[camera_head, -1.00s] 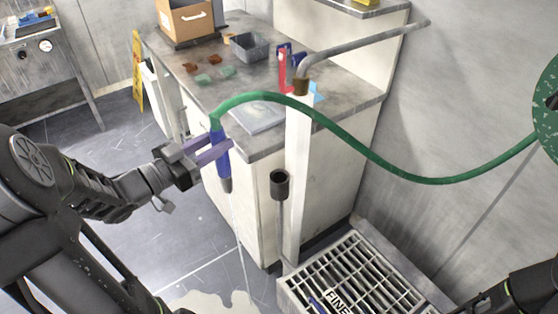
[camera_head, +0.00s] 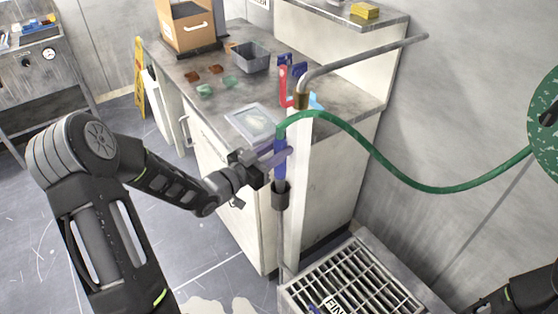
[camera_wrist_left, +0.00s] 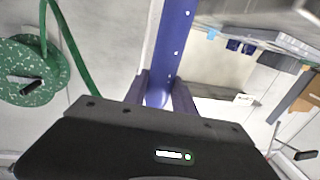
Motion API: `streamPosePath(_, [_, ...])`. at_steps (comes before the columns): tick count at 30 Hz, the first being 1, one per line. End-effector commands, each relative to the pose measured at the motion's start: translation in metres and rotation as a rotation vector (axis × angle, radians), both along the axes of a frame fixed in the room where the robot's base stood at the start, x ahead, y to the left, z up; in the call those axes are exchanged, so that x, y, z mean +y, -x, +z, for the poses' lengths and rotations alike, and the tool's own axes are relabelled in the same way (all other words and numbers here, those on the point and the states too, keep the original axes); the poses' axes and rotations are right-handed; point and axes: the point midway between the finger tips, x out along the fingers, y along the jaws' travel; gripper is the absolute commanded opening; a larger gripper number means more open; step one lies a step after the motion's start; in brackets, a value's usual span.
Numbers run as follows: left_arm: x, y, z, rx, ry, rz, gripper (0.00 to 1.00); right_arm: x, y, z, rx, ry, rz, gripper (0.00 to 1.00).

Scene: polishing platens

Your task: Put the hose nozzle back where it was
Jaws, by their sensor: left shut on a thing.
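The blue hose nozzle (camera_head: 280,165) is upright, with its green hose (camera_head: 400,178) coming off the top. My left gripper (camera_head: 281,159) is shut around the nozzle's body. The nozzle's lower end is at the mouth of the dark cup-shaped holder (camera_head: 281,196) on a post; its tip is hidden, and I cannot tell how deep it sits. In the left wrist view the nozzle (camera_wrist_left: 172,50) stands between my fingers. My right arm shows only at the lower right edge, and its gripper is out of frame.
A white post with a bent pipe (camera_head: 365,60) and red and blue handles stands right behind the holder. A counter (camera_head: 165,65) with a grey bin (camera_head: 251,57) is behind. A floor grate (camera_head: 350,283) lies below. The green hose reel (camera_head: 545,120) is at the right.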

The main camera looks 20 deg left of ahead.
Motion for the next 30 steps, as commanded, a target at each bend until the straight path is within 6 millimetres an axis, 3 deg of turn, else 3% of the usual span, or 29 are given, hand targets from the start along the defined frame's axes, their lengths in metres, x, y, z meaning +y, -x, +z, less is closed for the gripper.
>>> streamPosePath(4, [0.0,0.0,-0.013,-0.002,0.0,0.0,0.0,0.0,0.0,0.001,0.001,0.001,-0.001,1.0])
streamPosePath(14, [0.0,0.0,-0.015,-0.003,0.0,0.0,0.0,0.0,0.0,0.001,0.001,0.001,-0.001,1.0])
streamPosePath(21, [0.0,-0.001,-0.042,0.0,0.002,0.0,0.0,0.0,0.001,0.007,0.003,0.002,0.0,1.0])
streamPosePath(30, [-0.002,-0.003,-0.048,-0.004,-0.001,0.0,0.0,-0.001,0.001,0.009,0.004,0.002,-0.002,1.0])
